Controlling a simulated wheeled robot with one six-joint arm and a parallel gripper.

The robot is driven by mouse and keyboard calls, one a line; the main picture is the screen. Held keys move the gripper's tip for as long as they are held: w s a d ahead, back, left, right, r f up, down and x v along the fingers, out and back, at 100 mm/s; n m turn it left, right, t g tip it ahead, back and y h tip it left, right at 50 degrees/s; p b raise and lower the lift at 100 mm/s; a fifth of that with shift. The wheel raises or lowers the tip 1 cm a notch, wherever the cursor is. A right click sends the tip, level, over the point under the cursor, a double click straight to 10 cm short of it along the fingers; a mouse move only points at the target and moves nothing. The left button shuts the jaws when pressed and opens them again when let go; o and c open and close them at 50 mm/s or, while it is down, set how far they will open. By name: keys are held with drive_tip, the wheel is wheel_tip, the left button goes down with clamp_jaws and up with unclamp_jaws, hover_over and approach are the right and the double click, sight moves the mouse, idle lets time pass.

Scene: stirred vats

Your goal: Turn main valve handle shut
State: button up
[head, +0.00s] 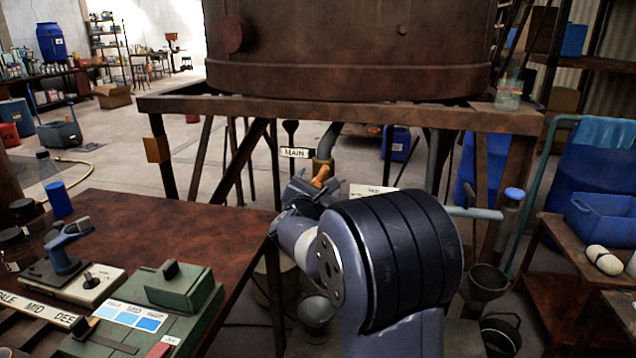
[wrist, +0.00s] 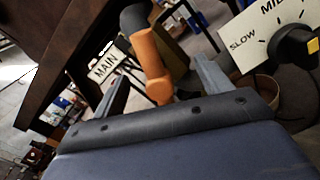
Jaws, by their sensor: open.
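The main valve handle is an orange lever (head: 321,176) below the vat, beside a white "MAIN" sign (head: 295,153). In the wrist view the orange handle (wrist: 153,62) stands between the two fingers of my gripper (wrist: 160,88), with the "MAIN" sign (wrist: 106,64) just left of it. My gripper (head: 308,188) is open around the handle; I cannot tell whether a finger touches it. My arm hides part of the valve and pipe in the head view.
The brown vat (head: 350,50) rests on a rusty frame (head: 400,112) above the valve. In the wrist view a dial plate marked "SLOW" (wrist: 262,38) with a black knob (wrist: 297,46) is close at right. A brown table (head: 150,225) with devices stands at left. A metal funnel (head: 488,282) is at right.

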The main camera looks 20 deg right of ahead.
drive_tip(key=v, duration=0.9)
drive_tip(key=shift+s+a, duration=0.2)
drive_tip(key=shift+c, duration=0.4)
